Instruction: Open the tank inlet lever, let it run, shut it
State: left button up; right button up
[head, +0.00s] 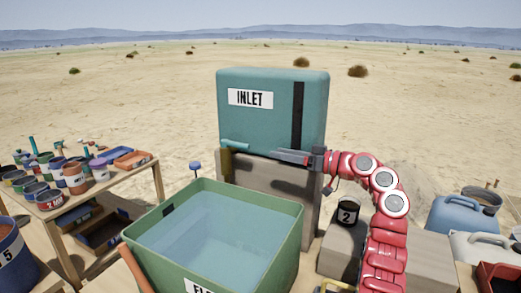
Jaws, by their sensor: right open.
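The teal tank (270,118) marked INLET stands on a grey block, with a dark vertical strip on its front. A short teal lever (236,146) lies roughly level below the tank's left part, above a brass-coloured spout (226,164). My right gripper (276,155) is in front of the tank's lower edge, pointing left at the lever. It is open and empty, its fingertips a little right of the lever's end. No stream shows under the spout. A green basin (285,245) holding water stands in front. My left gripper is not in view.
A wooden table (133,175) with several paint cans and trays stands at the left. Blue (462,217) and white jugs stand at the far right. A blue knob (195,166) rises behind the basin.

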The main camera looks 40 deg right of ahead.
jog(key=v, duration=0.4)
dwell(0.5)
